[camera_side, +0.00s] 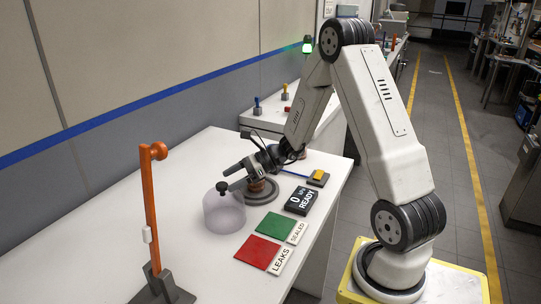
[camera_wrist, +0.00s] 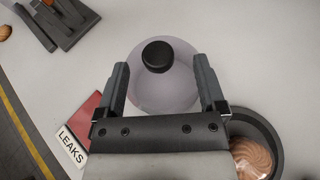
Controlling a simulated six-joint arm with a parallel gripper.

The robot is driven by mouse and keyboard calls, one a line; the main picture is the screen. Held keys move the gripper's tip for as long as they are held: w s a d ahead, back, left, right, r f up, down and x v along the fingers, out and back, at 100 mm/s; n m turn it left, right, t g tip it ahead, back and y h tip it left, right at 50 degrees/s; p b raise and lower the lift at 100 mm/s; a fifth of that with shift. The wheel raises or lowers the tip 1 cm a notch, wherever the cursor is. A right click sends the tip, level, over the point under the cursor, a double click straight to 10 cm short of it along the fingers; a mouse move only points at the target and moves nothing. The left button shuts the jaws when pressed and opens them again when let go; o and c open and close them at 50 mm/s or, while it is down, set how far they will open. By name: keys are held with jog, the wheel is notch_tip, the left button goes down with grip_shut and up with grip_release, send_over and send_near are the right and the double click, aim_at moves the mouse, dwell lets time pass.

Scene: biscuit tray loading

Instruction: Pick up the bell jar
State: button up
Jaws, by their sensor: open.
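The bell jar (camera_side: 225,213) is a clear, faintly violet dome with a black knob on top, standing upright on the white table. In the wrist view the bell jar (camera_wrist: 165,88) lies ahead of my gripper, its black knob roughly centred between the fingers. My gripper (camera_wrist: 160,80) is open and empty, with one finger toward each side of the dome. In the side view my gripper (camera_side: 226,178) is beside and slightly above the knob. I cannot tell whether the fingers touch the jar.
A dark round base (camera_side: 262,196) holds a brown biscuit (camera_wrist: 252,158). Red (camera_side: 258,252) and green (camera_side: 275,226) pads lie in front, labelled LEAKS and SEALED. A black display (camera_side: 300,200) reads 0, READY. An orange post (camera_side: 150,210) stands at left. The table's back left is clear.

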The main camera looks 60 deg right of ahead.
aim_at(224, 184)
jog(key=shift+w+a+f, duration=0.1)
jog(key=shift+w+a, duration=0.05)
jog(key=shift+x, duration=2.5)
jog(key=shift+c, duration=0.3)
grip_shut()
